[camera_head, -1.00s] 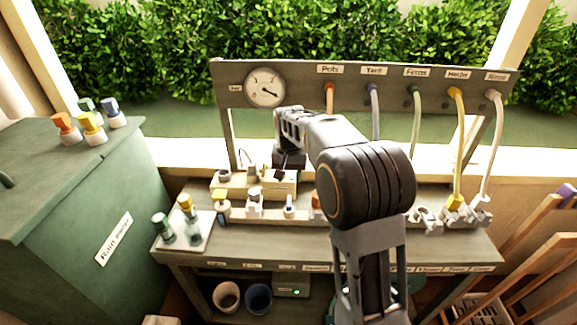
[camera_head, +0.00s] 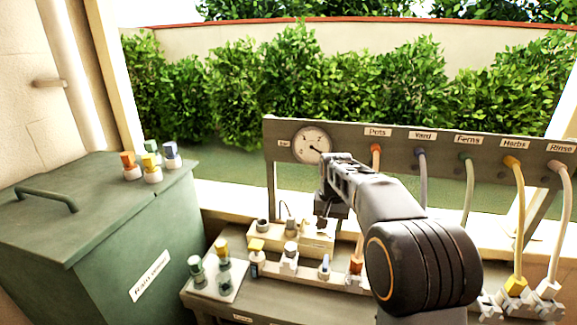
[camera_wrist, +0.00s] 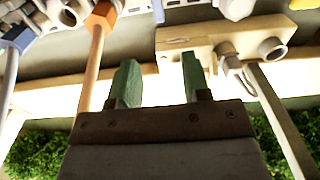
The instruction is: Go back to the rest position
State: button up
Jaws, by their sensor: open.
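My gripper is open and empty. Its two green fingers stand apart in the wrist view (camera_wrist: 156,80), with nothing between them. In the head view the arm reaches from the lower right toward the gauge, and the gripper end (camera_head: 326,200) hangs above the pale block with sockets (camera_head: 290,232) on the bench. The fingertips are hard to make out there. The wrist view also shows the pale block (camera_wrist: 205,32) beyond the fingers, and an orange hose (camera_wrist: 93,70) to their left.
A panel (camera_head: 345,134) with a dial gauge (camera_head: 312,144) and labelled hoses stands behind the arm. A small tray (camera_head: 232,284) holds several fittings. A green bin (camera_head: 100,230) at left carries several coloured connectors (camera_head: 150,162). White fittings line the bench front.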

jog(key=s+f+n+t, duration=0.2)
jog(key=s+n+t, duration=0.1)
jog(key=s, duration=2)
jog(key=shift+s+a+n, duration=0.2)
jog(key=shift+s+n, duration=0.1)
jog(key=shift+s, duration=0.05)
jog(key=shift+f, duration=0.1)
jog(key=shift+c, duration=0.2)
